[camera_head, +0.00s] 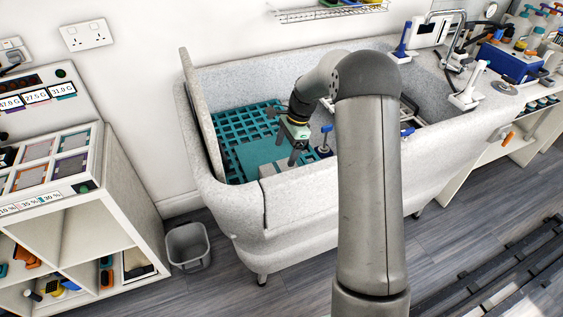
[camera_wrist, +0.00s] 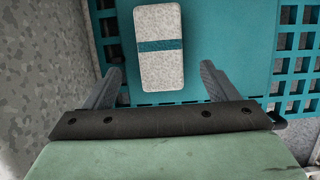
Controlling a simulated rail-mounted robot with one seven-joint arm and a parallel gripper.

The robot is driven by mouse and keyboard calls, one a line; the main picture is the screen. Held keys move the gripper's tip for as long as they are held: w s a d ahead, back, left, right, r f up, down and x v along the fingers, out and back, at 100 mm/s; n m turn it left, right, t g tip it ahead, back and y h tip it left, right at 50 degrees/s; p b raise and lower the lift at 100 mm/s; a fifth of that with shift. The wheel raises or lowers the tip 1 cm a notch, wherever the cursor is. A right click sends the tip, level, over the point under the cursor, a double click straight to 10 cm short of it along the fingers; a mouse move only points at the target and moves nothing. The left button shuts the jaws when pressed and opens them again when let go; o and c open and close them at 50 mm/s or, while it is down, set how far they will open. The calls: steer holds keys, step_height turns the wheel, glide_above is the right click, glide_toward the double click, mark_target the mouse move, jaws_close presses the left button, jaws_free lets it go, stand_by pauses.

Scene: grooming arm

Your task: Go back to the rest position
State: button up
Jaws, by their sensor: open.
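My gripper (camera_head: 296,152) is over the inside of the speckled grey grooming tub (camera_head: 335,188), low above its teal floor panel. In the head view my own arm covers the middle and right part of the tub.
The teal grid (camera_head: 245,125) lines the tub floor. A blue-topped upright tool (camera_head: 325,138) stands close right of my gripper. A shelf unit (camera_head: 90,220) is at left, with a grey bin (camera_head: 187,245) beside it. Bottles and a blue box (camera_head: 508,60) crowd the right counter.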

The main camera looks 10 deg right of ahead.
steer(key=shift+v, duration=1.15)
steer(key=s+a+r+n+t+h+p, duration=0.1)
steer(key=s+a+r+n+h+p, duration=0.2)
steer(key=s+r+n+p, duration=1.45)
steer(key=s+r+m+b, duration=0.1)
steer(key=s+r, duration=0.4)
steer(key=s, duration=0.3)
steer(key=s+r+m+t+b, duration=0.1)
steer(key=s+r, duration=0.4)
steer(key=s, duration=0.3)
steer(key=shift+s+b, duration=0.35)
steer(key=shift+s, duration=0.05)
steer(key=shift+r, duration=0.1)
